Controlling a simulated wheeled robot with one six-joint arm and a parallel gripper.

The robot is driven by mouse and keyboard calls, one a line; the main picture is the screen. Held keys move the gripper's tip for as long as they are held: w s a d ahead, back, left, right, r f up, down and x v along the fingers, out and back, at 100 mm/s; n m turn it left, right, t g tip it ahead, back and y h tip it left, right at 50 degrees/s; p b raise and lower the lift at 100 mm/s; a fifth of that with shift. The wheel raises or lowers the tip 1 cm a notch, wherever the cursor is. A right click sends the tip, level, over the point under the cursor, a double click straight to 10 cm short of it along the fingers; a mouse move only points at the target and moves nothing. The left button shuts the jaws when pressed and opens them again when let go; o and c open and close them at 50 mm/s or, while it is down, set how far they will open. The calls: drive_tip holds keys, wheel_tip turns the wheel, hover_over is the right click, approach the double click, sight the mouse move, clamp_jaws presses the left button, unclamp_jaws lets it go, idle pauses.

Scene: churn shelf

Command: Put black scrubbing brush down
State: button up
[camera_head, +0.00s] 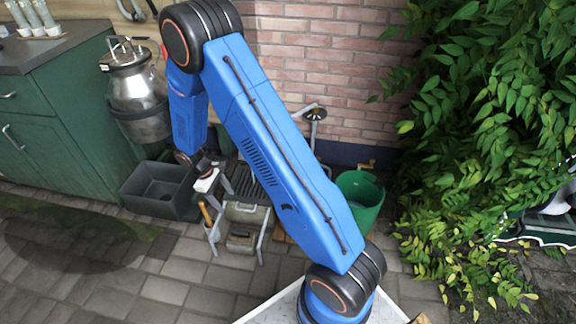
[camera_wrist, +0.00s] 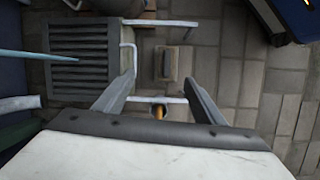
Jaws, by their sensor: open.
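My gripper (camera_wrist: 159,76) is open, its two grey fingers spread wide with nothing held between them. In the head view my gripper (camera_head: 214,188) hangs low above a frame with light rails. I cannot pick out the black scrubbing brush for certain. A small brownish block (camera_wrist: 173,63) with dark edges lies beyond the fingertips in the wrist view; I cannot tell whether it is the brush. A dark slatted rack (camera_wrist: 80,56) is left of the fingers. An orange-brown handle (camera_wrist: 158,111) shows near a light rail between the finger bases.
A dark grey basin (camera_head: 158,190) stands left of the rack, and a green bucket (camera_head: 362,200) to its right. A metal churn (camera_head: 138,92) hangs beside the green cabinet (camera_head: 62,130). Leafy plants fill the right side. Paving in front is mostly clear.

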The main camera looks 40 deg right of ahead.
drive_tip(key=s+d+r+m+t+y, duration=0.15)
drive_tip(key=s+r, duration=0.25)
drive_tip(key=r, duration=0.6)
drive_tip(key=s+d+r+m+t, duration=0.1)
drive_tip(key=s+d+r, duration=0.2)
drive_tip(key=r, duration=0.7)
drive_tip(key=s+d+r+m+t, duration=0.15)
drive_tip(key=s+r, duration=0.25)
drive_tip(key=r, duration=0.6)
drive_tip(key=s+d+r+m+t, duration=0.1)
drive_tip(key=s+r, duration=0.2)
drive_tip(key=s, duration=0.4)
drive_tip(key=s+r+m+t, duration=0.1)
drive_tip(key=s+r, duration=0.3)
drive_tip(key=s, duration=0.3)
drive_tip(key=s+d+r+m+t+y, duration=0.1)
drive_tip(key=s+r, duration=0.3)
drive_tip(key=s, duration=0.4)
drive_tip(key=shift+d+m, duration=0.3)
drive_tip(key=shift+d, duration=0.05)
drive_tip(key=shift+s, duration=0.1)
